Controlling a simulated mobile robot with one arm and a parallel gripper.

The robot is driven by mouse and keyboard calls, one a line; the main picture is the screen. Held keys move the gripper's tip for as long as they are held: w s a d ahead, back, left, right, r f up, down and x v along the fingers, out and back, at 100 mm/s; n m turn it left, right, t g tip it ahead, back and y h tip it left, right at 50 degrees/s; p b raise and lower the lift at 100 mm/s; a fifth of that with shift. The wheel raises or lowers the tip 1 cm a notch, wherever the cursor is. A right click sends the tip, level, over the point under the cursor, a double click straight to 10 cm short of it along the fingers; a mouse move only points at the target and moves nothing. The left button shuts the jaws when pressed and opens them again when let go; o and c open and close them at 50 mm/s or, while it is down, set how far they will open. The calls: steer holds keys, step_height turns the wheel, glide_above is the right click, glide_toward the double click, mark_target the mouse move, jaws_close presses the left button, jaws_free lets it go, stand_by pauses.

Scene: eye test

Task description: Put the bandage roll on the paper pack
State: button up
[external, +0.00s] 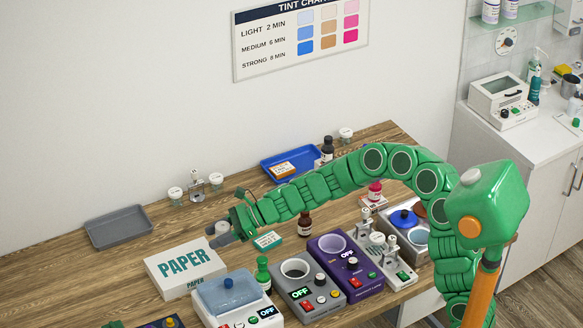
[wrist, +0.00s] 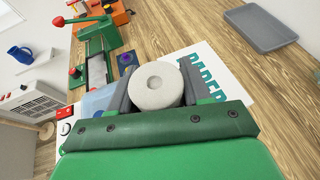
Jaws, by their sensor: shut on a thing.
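The bandage roll (wrist: 157,88) is a pale, round roll with a hole in its middle. My gripper (wrist: 156,92) is shut on it, with a grey finger on either side. In the external view my gripper (external: 226,236) holds the roll (external: 222,227) near the back right corner of the paper pack. The paper pack (external: 187,284) is a white block with green PAPER lettering, lying flat on the wooden bench. In the wrist view the pack (wrist: 234,78) shows behind and to the right of the roll. Whether the roll touches the pack cannot be told.
A grey tray (external: 118,228) lies behind the pack, on the left. A light-blue-lidded box (external: 232,297), a green bottle (external: 263,272) and a grey heater-like unit (external: 306,290) stand in front and to the right. Small jars (external: 175,195) stand along the wall. The pack's top looks clear.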

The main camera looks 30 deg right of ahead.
steer(key=a, duration=0.1)
glide_above(178, 264)
steer(key=s+d, duration=0.1)
step_height(178, 264, down, 8)
steer(key=shift+s+f, duration=0.1)
steer(key=shift+f, duration=0.05)
steer(key=shift+w+a+f, duration=0.2)
steer(key=shift+w+f, duration=0.2)
steer(key=shift+w, duration=0.05)
steer(key=shift+w+a+f, duration=0.2)
steer(key=shift+f, duration=1.7)
steer(key=shift+f, duration=0.1)
steer(key=o, duration=1)
